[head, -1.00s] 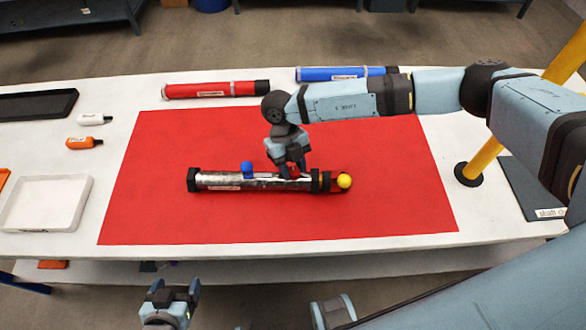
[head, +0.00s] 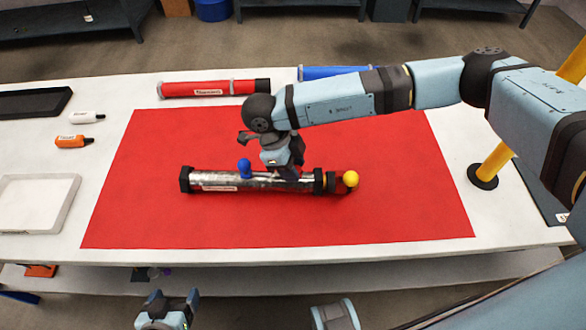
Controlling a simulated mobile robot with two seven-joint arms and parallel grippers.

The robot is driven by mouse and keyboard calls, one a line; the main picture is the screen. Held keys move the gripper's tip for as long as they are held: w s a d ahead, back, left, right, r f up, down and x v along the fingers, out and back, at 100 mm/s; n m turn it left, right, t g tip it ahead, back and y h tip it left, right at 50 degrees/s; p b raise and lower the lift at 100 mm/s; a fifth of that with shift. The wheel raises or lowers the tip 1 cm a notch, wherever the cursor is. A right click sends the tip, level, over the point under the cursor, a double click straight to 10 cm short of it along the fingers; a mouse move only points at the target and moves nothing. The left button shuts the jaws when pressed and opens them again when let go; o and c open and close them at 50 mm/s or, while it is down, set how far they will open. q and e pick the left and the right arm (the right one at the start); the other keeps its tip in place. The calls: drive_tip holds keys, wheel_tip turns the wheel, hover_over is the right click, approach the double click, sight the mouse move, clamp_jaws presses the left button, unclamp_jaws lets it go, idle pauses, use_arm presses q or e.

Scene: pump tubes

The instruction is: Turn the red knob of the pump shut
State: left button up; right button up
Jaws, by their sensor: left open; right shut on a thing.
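The pump (head: 265,183) is a silver tube with black end collars, lying crosswise on the red mat (head: 270,222). A blue knob (head: 245,168) stands on its top left of the middle, and a yellow ball (head: 351,178) sits at its right end. My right gripper (head: 289,173) reaches down onto the top of the tube, right of the blue knob, and is shut on the red knob, which its fingers and wrist hide. My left gripper (head: 168,304) is open and empty, in front of the table's near edge.
A red tube (head: 205,89) and a blue tube (head: 335,73) lie behind the mat. White (head: 86,118) and orange (head: 73,141) bottles, a white tray (head: 68,217) and a black tray (head: 62,103) are at left. A yellow post (head: 493,164) stands at right.

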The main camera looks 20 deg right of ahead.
drive_tip(key=shift+n, duration=0.4)
drive_tip(key=o, duration=0.9)
drive_tip(key=shift+b+v, duration=0.5)
drive_tip(key=shift+v, duration=6.35)
drive_tip(key=shift+s+a, duration=0.2)
drive_tip(key=shift+a, duration=0.05)
